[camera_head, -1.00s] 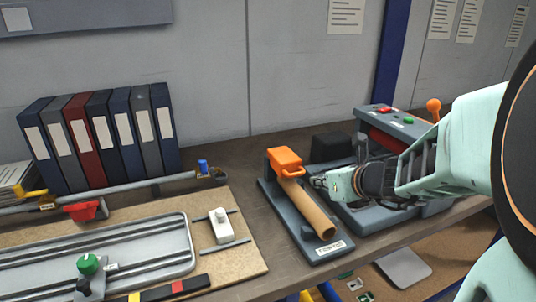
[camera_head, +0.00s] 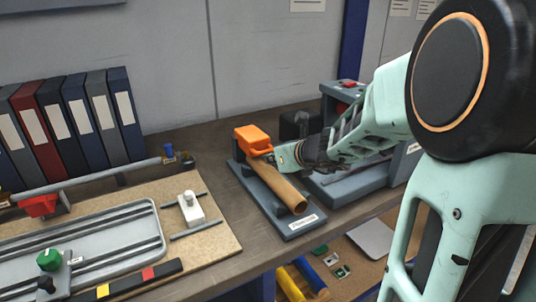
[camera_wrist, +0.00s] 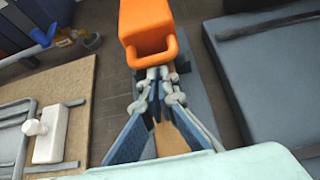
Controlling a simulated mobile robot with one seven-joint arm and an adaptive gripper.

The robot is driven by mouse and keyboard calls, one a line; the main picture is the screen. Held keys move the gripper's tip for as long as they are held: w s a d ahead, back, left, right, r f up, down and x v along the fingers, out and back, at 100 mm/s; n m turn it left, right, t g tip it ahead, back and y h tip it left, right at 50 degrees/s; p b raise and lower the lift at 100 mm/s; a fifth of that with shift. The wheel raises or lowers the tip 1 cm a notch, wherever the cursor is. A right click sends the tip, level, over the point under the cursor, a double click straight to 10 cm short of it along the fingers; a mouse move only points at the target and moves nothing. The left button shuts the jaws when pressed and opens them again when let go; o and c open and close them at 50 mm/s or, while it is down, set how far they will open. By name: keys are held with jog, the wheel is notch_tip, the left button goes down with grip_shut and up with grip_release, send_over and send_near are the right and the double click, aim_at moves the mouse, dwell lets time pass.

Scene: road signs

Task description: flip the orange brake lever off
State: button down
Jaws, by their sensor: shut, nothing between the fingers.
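The orange brake lever (camera_head: 253,140) is a block with a looped handle, mounted at the far end of a grey base plate (camera_head: 290,225) that also bears a tan cylinder (camera_head: 277,185). It also shows at the top of the wrist view (camera_wrist: 148,30), with its loop toward my fingers. My gripper (camera_head: 275,158) is at the right side of the lever in the head view. In the wrist view my gripper (camera_wrist: 158,75) is shut, with its fingertips at or just below the loop. Whether they touch it I cannot tell.
A grey machine with an orange knob area hidden by my arm stands to the right; its red button (camera_head: 347,84) shows. A board with a white switch (camera_head: 190,208) and a green knob (camera_head: 49,259) lies left. Binders (camera_head: 78,117) stand at the back left.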

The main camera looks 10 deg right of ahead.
jog(key=shift+w+a+f, duration=0.15)
jog(key=shift+w+f, duration=0.15)
jog(key=shift+w, duration=0.15)
jog(key=shift+r, duration=0.15)
